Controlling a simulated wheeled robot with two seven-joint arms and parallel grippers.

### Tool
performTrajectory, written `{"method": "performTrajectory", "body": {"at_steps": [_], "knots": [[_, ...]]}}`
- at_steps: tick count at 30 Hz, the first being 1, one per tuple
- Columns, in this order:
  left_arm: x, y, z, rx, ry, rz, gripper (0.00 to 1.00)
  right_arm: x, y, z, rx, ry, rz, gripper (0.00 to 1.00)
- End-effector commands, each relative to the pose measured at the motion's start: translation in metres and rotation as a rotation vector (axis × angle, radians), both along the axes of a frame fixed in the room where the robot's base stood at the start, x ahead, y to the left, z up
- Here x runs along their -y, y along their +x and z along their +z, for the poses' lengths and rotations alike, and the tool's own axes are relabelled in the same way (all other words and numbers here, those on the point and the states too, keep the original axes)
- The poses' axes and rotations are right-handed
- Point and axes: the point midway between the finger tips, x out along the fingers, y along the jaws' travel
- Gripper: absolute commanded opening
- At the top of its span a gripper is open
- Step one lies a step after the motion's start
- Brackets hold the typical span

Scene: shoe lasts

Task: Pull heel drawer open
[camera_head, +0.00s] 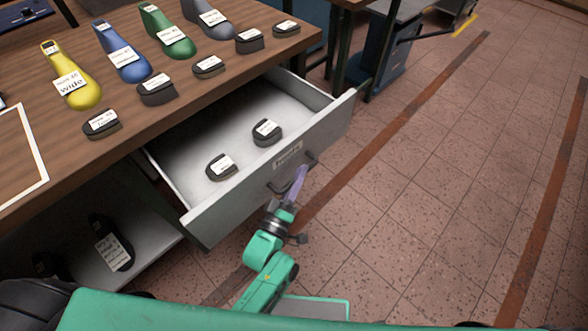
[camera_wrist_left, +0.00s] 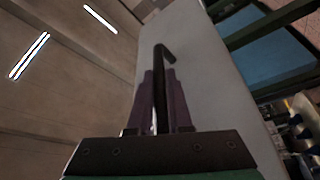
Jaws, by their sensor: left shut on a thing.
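The heel drawer (camera_head: 232,205) is pulled out from under the wooden workbench, with its inside in view. Two dark heels with white labels, one heel (camera_head: 221,167) and another heel (camera_head: 267,132), lie on its pale floor. A label and a dark bar handle (camera_head: 311,158) are on the drawer front. My left gripper (camera_head: 298,180) is at the handle, with its purple fingers shut on it. The left wrist view shows the dark handle (camera_wrist_left: 163,58) between the two fingers (camera_wrist_left: 160,100), against the pale drawer front (camera_wrist_left: 205,75). My right gripper is not in view.
The bench top (camera_head: 120,135) holds a row of coloured lasts, such as a yellow last (camera_head: 78,85), and several dark labelled heels. A lower shelf (camera_head: 135,265) holds a dark labelled item. The tiled floor (camera_head: 430,170) to the right is clear.

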Motion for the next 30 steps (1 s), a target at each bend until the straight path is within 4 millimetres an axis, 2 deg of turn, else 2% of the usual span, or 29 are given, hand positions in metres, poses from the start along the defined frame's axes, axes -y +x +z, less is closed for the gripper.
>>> {"method": "performTrajectory", "body": {"at_steps": [8,9,10,11,19,23,26,30], "knots": [[0.0,0.0,-0.001,-0.003,0.0,0.0,0.0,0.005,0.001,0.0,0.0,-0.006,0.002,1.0],[0.0,0.0,-0.001,-0.003,0.0,0.0,0.33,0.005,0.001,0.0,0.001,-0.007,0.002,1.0],[0.0,0.0,-0.001,-0.003,0.0,0.0,0.44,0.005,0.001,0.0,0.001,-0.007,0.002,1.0],[0.0,0.0,-0.001,-0.002,0.0,0.0,0.47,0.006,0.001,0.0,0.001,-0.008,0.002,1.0],[0.0,0.0,-0.001,-0.001,0.001,0.0,0.47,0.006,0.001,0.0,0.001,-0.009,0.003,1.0],[-0.003,-0.006,-0.002,-0.001,0.001,0.0,0.47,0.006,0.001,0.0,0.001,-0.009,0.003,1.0],[-0.007,-0.02,-0.007,-0.004,0.002,-0.001,0.47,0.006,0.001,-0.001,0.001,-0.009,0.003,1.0],[-0.018,-0.05,-0.014,-0.005,0.002,-0.001,0.47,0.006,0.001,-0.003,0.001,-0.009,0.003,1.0]]}}
